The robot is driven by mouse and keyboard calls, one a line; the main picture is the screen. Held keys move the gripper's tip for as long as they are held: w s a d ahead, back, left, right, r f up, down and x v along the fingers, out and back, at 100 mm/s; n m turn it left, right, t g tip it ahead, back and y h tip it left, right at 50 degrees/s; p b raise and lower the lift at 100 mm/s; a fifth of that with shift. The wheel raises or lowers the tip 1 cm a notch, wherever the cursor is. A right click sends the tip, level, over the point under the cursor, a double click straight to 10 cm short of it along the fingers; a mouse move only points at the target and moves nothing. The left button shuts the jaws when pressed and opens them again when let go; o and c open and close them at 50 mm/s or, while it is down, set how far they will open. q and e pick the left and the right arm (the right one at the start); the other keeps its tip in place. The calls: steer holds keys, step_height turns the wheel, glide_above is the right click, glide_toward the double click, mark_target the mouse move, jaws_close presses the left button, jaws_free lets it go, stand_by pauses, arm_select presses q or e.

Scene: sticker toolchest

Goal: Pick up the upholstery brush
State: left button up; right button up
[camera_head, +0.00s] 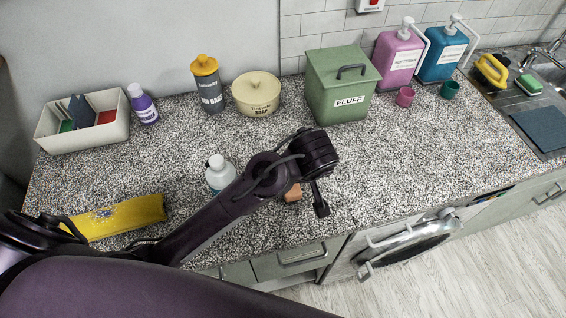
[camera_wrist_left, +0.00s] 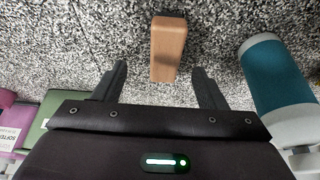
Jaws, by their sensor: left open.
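The upholstery brush appears to be a small wooden block (camera_wrist_left: 168,50) with a dark strip at one end, lying on the speckled counter. In the head view only a small brown part (camera_head: 293,193) shows, beside my left gripper and partly hidden by it. My left gripper (camera_head: 317,200) hangs over the counter near the brush. In the left wrist view its two dark fingers (camera_wrist_left: 158,72) are spread apart, with the brush between and just beyond their tips. Nothing is held. My right gripper is not seen.
A white-capped bottle (camera_head: 217,172) stands close by, partly behind my arm; a teal bottle (camera_wrist_left: 278,80) shows beside the brush in the wrist view. A green bin (camera_head: 340,85) and a cream pot (camera_head: 256,95) stand behind.

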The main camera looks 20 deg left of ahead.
arm_select(q)
steer(key=shift+w+a+f, duration=0.35)
steer(key=shift+w+f, duration=0.15)
steer(key=f+p, duration=0.1)
steer(key=a+f+p, duration=0.1)
steer(key=f, duration=0.1)
steer(key=shift+w+a+f+p, duration=0.15)
steer(key=shift+a+f+p, duration=0.05)
steer(key=shift+p, duration=0.1)
steer(key=x, duration=0.2)
steer(key=shift+w+f, duration=0.2)
steer(key=shift+f, duration=0.15)
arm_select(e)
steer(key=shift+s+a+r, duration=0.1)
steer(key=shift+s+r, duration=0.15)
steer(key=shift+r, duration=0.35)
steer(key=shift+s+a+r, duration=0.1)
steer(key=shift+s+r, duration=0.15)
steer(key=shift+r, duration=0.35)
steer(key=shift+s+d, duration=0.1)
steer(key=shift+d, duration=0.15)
arm_select(q)
steer(key=shift+c, duration=0.7)
steer(key=c, duration=0.9)
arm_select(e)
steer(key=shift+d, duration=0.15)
